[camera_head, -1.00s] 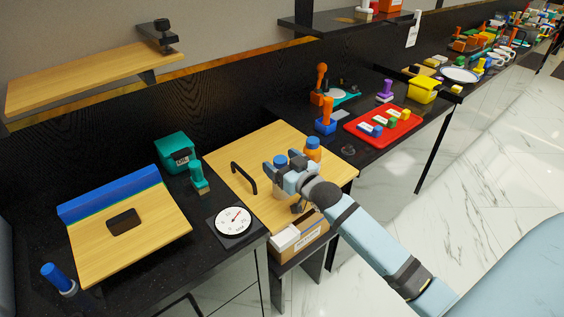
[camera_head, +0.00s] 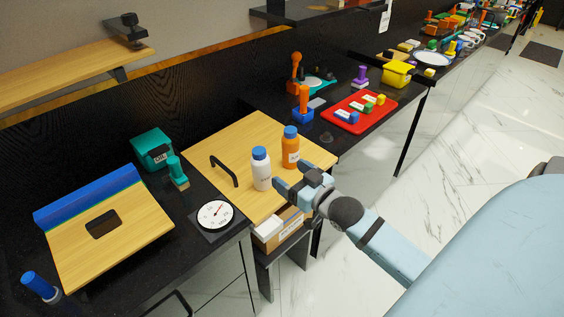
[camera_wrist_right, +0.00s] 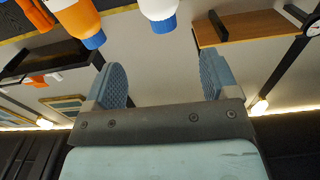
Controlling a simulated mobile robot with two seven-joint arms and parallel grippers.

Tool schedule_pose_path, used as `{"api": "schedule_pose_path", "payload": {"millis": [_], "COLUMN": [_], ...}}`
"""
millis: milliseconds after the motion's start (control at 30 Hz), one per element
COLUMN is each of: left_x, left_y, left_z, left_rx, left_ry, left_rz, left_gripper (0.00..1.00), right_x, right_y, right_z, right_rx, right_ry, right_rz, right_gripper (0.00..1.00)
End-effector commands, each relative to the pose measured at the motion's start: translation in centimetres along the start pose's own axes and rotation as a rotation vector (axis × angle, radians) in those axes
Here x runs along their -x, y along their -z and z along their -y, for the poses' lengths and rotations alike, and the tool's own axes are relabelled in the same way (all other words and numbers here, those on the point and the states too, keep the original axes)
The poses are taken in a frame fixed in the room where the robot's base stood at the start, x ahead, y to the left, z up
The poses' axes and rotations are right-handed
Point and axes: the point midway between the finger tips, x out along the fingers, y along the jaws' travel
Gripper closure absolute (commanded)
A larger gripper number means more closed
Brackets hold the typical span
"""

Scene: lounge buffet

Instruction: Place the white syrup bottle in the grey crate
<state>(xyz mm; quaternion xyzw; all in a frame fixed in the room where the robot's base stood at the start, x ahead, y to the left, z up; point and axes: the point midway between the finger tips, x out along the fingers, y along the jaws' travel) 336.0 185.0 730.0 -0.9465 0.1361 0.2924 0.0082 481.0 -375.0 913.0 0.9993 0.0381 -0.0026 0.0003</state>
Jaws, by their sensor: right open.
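The white syrup bottle (camera_head: 261,172) with a blue cap stands upright on the wooden board (camera_head: 222,143) in the head view. Its blue-capped end shows at the top of the right wrist view (camera_wrist_right: 158,10). My right gripper (camera_head: 291,180) is just right of the bottle, apart from it. Its two fingers are open and empty in the wrist view (camera_wrist_right: 162,82). I cannot make out a grey crate in either view. My left gripper is not in view.
An orange bottle (camera_head: 290,152) stands close behind the white one. A black handle (camera_head: 224,171) rises from the board on the left. A dial scale (camera_head: 214,213) lies further left. A box of cartons (camera_head: 278,229) sits below the board's front edge.

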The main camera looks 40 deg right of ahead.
Motion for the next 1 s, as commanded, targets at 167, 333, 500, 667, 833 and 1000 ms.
{"api": "schedule_pose_path", "payload": {"millis": [167,333,500,667,833,1000], "left_x": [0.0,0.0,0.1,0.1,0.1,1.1], "left_y": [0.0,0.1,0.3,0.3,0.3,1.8], "left_z": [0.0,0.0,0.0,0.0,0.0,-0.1], "left_rx": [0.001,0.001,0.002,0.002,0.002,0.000], "left_ry": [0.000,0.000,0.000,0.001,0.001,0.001], "left_rz": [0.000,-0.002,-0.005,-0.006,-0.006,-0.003], "left_gripper": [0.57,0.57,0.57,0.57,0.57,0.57], "right_x": [2.5,7.6,11.8,12.9,12.8,12.9], "right_y": [-5.5,-13.6,-17.5,-18.3,-18.2,-16.4], "right_z": [4.2,12.7,18.8,20.2,20.2,20.1], "right_rx": [-0.012,-0.016,-0.011,-0.008,-0.007,-0.004], "right_ry": [0.027,0.108,0.183,0.204,0.204,0.203], "right_rz": [0.146,0.397,0.552,0.589,0.587,0.587], "right_gripper": [0.20,0.20,0.20,0.20,0.20,0.20]}}
